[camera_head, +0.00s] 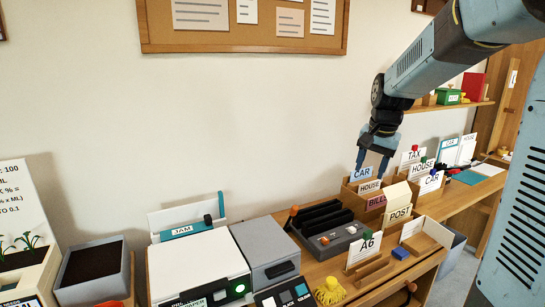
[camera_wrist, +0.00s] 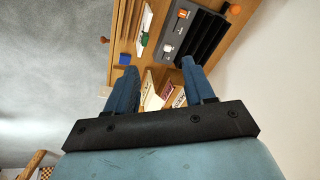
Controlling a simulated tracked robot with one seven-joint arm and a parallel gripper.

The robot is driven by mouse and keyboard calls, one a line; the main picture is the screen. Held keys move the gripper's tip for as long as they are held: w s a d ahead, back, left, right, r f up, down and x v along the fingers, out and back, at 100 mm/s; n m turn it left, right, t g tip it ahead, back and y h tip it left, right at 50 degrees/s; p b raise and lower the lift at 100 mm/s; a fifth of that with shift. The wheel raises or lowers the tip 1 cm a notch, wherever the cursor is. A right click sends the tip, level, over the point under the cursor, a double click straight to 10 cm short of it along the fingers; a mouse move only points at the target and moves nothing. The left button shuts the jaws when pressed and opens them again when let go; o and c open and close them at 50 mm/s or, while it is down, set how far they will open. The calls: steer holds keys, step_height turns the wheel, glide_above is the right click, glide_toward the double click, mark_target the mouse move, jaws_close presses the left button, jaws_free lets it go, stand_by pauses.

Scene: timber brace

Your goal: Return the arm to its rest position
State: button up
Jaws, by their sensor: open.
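My gripper (camera_head: 374,162) is at the end of my blue arm, pointing down over the wooden card sorter on the desk. In the head view its fingertips are close to the blue-white CAR card (camera_head: 362,173); I cannot tell whether they touch it. In the wrist view the two blue fingers of my gripper (camera_wrist: 158,75) stand wide apart. The gap between them shows only the sorter and desk beyond, with nothing held. The sorter holds cards marked HOUSE (camera_head: 370,187), BILLS (camera_head: 377,201), POST (camera_head: 399,214) and TAX (camera_head: 411,157).
A dark grey slotted unit (camera_head: 327,229) stands left of the sorter. An A6 card (camera_head: 366,247) stands in front. A printer marked JAM (camera_head: 197,262) is further left. A wall shelf (camera_head: 450,106) with boxes lies behind my arm.

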steer(key=s+a+r+n+t, duration=0.1)
steer(key=s+n, duration=0.2)
steer(key=s, duration=1)
steer(key=s+a+r+n+t, duration=0.1)
steer(key=s+a+n+t, duration=0.1)
steer(key=s, duration=1)
steer(key=shift+s+n, duration=0.35)
steer(key=shift+n, duration=0.55)
